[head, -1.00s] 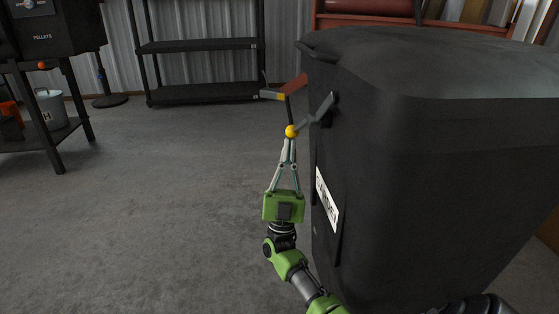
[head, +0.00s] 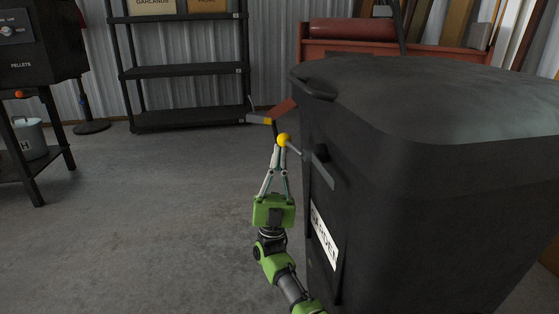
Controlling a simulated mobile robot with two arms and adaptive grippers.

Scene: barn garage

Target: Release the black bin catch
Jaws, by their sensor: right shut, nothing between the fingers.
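The black bin (head: 430,205) fills the right side of the head view, with its lid (head: 430,95) down and a white label reading GARDEN (head: 323,236) on its side. The catch (head: 323,168) is a grey flat lever on that side below the lid edge, with a thin arm ending in a yellow ball (head: 283,139). The lever slants down to the right. My right gripper (head: 281,149) is shut and empty, pointing up with its fingertips at the yellow ball. I cannot tell whether they touch it. My left gripper is not in view.
A black shelf unit (head: 185,70) stands at the back wall, with a red-brown bench (head: 345,48) behind the bin. A pellet machine (head: 35,45) and a grey bucket (head: 30,138) are at the left. The concrete floor (head: 130,215) left of the bin is clear.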

